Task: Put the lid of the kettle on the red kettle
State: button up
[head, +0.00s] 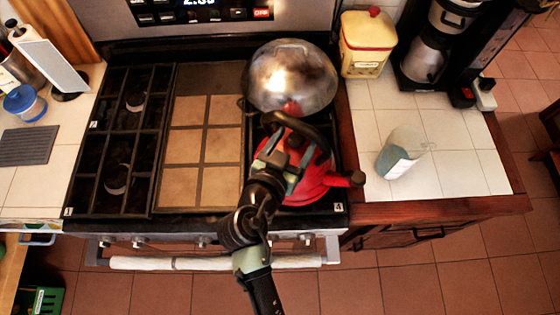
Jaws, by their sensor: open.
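The red kettle (315,185) stands on the right front burner of the stove. Its black handle (317,135) arches over the top and its dark-tipped spout (357,179) points right. My gripper (286,157) is open over the left part of the kettle's top, beside the handle. A dark round shape (296,141) under the handle may be the lid's knob. My gripper and the handle hide most of the kettle's top, so I cannot tell the lid's position or whether my gripper touches anything.
A shiny metal dome (290,72) sits behind the kettle, with a small red part (292,107) at its front edge. A yellow canister (367,44), a coffee maker (430,55) and a clear container (402,152) stand right. The tiled griddle (200,150) is clear.

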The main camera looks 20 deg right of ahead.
jog(key=b+v, duration=0.2)
jog(key=v, duration=0.7)
jog(key=shift+s+b, duration=0.15)
jog(key=shift+b, duration=0.2)
jog(key=shift+a, duration=0.2)
